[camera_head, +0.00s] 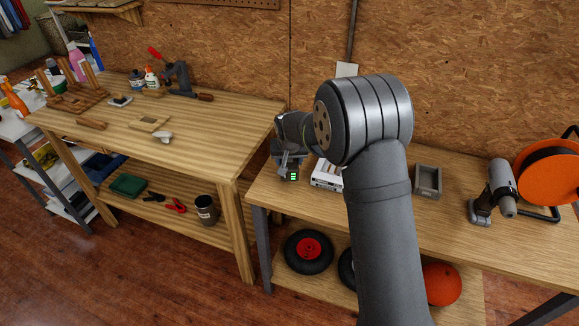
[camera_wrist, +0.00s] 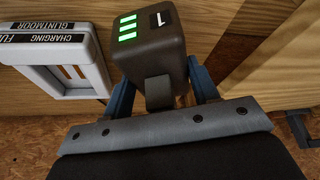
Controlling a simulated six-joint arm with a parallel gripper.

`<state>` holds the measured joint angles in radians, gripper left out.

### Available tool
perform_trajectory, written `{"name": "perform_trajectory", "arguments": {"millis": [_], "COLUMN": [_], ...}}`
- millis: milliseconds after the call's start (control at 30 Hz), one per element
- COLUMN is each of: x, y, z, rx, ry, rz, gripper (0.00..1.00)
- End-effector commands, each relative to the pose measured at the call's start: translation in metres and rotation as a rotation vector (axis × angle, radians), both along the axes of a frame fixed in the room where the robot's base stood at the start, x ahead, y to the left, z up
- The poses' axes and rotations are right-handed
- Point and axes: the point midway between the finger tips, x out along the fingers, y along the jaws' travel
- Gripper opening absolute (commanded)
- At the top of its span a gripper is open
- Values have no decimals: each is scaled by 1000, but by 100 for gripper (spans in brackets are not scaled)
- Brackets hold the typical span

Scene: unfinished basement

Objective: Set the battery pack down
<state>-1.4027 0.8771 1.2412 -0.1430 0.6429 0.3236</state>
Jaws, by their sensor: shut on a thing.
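The battery pack (camera_wrist: 150,42) is a dark block with green lit bars and a white "1" on one face. In the wrist view it sits between the two blue fingers of my gripper (camera_wrist: 162,88), which is shut on it. In the head view my gripper (camera_head: 288,160) hangs by the left end of the right workbench, with the battery pack's green lights (camera_head: 293,177) showing below it. The pack's underside is hidden, so I cannot tell whether it touches the bench.
A white and grey charging unit (camera_wrist: 52,58) with black labels stands just beside the pack; it also shows in the head view (camera_head: 326,174), partly behind my arm. A grey tray (camera_head: 428,181), a drill (camera_head: 492,192) and an orange reel (camera_head: 548,172) stand farther right on the workbench (camera_head: 450,225).

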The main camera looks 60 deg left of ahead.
Motion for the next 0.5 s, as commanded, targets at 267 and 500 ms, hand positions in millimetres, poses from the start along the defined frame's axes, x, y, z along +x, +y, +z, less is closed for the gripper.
{"name": "perform_trajectory", "arguments": {"millis": [267, 500], "x": [1, 1], "y": [0, 0], "z": [-29, -30], "rx": [3, 2], "ry": [-2, -1], "rz": [1, 0], "gripper": [17, 17]}}
